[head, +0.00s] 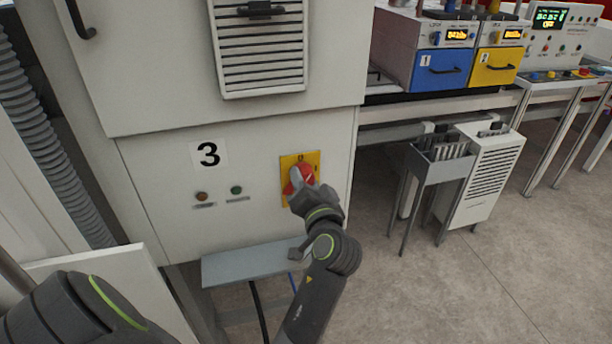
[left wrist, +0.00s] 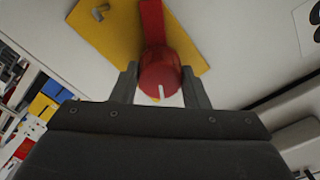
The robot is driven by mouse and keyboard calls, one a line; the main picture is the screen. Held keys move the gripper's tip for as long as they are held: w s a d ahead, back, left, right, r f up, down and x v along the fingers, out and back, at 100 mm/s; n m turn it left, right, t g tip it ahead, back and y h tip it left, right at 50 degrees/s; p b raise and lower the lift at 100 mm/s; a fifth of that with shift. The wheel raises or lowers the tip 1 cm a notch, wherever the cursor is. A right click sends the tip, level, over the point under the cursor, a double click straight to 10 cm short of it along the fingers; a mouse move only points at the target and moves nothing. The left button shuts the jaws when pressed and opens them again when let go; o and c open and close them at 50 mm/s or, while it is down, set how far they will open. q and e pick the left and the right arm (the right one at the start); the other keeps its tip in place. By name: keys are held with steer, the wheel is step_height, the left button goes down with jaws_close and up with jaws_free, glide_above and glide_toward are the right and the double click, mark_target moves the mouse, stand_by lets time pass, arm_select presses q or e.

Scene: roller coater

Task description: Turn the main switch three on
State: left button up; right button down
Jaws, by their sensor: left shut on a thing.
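The main switch three is a red rotary knob (head: 305,174) on a yellow plate (head: 313,157), on the front of the grey cabinet marked 3. My left gripper (head: 297,184) is at the knob and hides part of it. In the left wrist view the gripper (left wrist: 160,88) is shut on the red knob (left wrist: 158,68), one finger on each side. A white mark shows on the knob's near end, and its red bar runs up across the yellow plate (left wrist: 110,32). In the head view a pale line on the knob looks slanted. My right gripper is not in view.
A 3 label (head: 209,154), a red lamp (head: 202,196) and a green lamp (head: 236,190) are left of the switch. A grey shelf (head: 250,264) juts out below. A small stand (head: 436,170) is to the right, with open floor (head: 450,290) in front.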

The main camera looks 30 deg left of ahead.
arm_select(q)
steer(key=m+p, duration=0.1)
steer(key=m, duration=0.2)
steer(key=shift+r+p, duration=0.2)
steer(key=shift+p, duration=0.2)
steer(key=m+p, duration=0.1)
steer(key=m, duration=0.1)
steer(key=shift+m+p, duration=0.3)
steer(key=shift+p, duration=0.1)
steer(key=m+p, duration=0.2)
steer(key=m, duration=0.1)
steer(key=shift+m+p, duration=0.85)
steer(key=shift+m, duration=0.55)
steer(key=shift+f, duration=0.1)
steer(key=o, duration=1)
steer(key=shift+a+f, duration=0.1)
